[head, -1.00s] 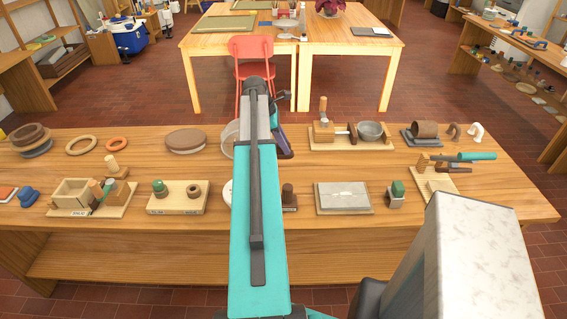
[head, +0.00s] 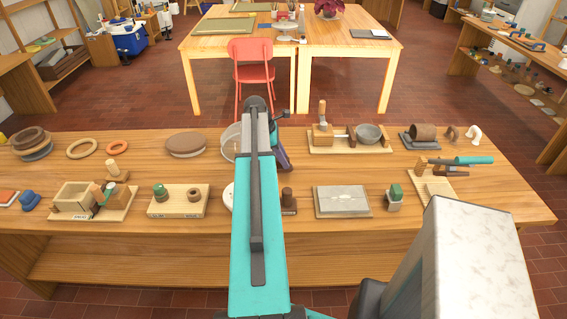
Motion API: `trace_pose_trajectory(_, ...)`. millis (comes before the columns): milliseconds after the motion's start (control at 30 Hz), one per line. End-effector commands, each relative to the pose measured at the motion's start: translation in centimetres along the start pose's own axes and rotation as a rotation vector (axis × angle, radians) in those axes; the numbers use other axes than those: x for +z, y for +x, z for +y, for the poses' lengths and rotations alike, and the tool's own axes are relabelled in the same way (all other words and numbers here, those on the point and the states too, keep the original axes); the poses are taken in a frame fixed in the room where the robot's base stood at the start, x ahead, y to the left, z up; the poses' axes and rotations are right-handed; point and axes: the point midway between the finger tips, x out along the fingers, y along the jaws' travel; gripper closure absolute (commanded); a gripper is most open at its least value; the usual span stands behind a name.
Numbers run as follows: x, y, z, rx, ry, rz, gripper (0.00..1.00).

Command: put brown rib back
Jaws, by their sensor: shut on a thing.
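My teal arm (head: 262,220) reaches forward over the middle of the wooden workbench (head: 400,228). Its dark wrist part shows just right of the arm, low over the bench. The jaws of my gripper are hidden behind the arm, so I cannot see what they hold. I cannot pick out the brown rib with certainty. A wooden box on a board (head: 75,196) stands at the left front, with small brown and green pieces at its right side. A pale grooved board (head: 433,190) lies at the right, near a teal-handled tool (head: 474,160).
Near the arm stand a small dark brown stamp-like piece (head: 288,198) and a grey slab on a board (head: 342,200).

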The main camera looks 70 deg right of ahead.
Motion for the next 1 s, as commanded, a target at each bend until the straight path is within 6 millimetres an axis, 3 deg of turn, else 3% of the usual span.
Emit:
trace_pose_trajectory(300, -1.0, 2.3, 0.0, 0.000, -0.002, 0.000, 0.97)
trace_pose_trajectory(633, -1.2, 2.8, -0.1, -0.001, -0.002, 0.001, 0.97)
trace_pose_trajectory(667, -1.3, 2.8, -0.1, -0.001, -0.002, 0.001, 0.71)
trace_pose_trajectory(733, -1.3, 2.8, -0.1, -0.001, -0.002, 0.001, 0.59)
trace_pose_trajectory(1000, -1.3, 2.7, 0.0, 0.000, -0.002, 0.000, 0.57)
